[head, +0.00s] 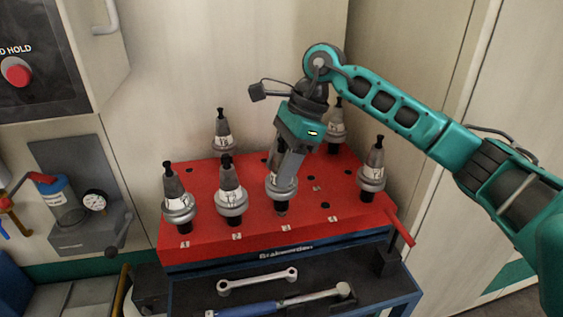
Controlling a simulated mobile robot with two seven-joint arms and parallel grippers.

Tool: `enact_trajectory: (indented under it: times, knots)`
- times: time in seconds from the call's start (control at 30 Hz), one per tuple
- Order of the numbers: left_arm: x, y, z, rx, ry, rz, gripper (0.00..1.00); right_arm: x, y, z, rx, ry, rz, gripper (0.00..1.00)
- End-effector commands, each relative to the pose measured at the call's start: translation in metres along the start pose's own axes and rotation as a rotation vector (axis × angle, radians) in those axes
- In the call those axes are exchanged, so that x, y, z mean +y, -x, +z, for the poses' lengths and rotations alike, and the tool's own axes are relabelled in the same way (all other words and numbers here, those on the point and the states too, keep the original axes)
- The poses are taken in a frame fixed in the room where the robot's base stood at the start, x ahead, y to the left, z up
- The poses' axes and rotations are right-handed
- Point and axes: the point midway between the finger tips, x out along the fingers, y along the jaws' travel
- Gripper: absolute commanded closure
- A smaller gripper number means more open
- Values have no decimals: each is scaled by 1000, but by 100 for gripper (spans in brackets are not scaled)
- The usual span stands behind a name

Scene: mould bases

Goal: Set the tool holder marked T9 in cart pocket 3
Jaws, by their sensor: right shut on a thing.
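My right gripper (286,180) comes down from above and is shut on a steel tool holder (273,187) with a pale label. The gripper covers part of this holder, and I cannot read its mark. The holder is upright at the front row of the red cart top (215,262), in the column between the labels 2 and 4. Its lower end is at or just above the red surface; I cannot tell if it is fully seated. My left gripper is not in view.
Other upright tool holders stand close by: front left (178,200), beside the held one (231,193), at right (372,168) and at the back (222,130). Empty holes show between them. A wrench (258,282) and a blue-handled tool (270,303) lie on the lower shelf.

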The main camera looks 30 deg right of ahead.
Motion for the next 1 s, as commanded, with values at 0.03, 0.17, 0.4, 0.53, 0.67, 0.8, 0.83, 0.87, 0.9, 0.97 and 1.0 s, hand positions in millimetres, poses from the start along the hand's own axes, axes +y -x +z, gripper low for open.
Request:
enact_trajectory:
  times: [0.03, 0.17, 0.4, 0.53, 0.67, 0.8, 0.83, 0.87, 0.9, 0.97, 1.0]
  knots:
    - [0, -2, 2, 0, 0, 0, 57, -1, -1, 0, -4, 2, -6, 100]
    - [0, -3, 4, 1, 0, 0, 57, -1, -4, -1, -4, 2, -6, 100]
    - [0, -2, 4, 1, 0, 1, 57, -1, -4, -1, -5, 2, -6, 100]
    - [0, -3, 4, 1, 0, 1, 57, -1, -4, -2, -5, 2, -6, 100]
    - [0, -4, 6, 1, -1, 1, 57, -1, -8, -3, -5, 1, -5, 100]
    - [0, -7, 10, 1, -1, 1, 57, -1, -13, -5, -5, -1, -5, 100]
    - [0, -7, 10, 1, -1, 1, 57, -1, -14, -6, -5, -1, -4, 100]
    - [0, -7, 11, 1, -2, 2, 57, -1, -15, -6, -5, -2, -4, 100]
    - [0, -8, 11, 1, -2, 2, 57, -1, -16, -6, -5, -2, -4, 100]
    - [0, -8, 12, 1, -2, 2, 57, -1, -16, -6, -5, -2, -4, 100]
    - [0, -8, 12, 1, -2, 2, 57, -1, -16, -6, -5, -2, -4, 100]
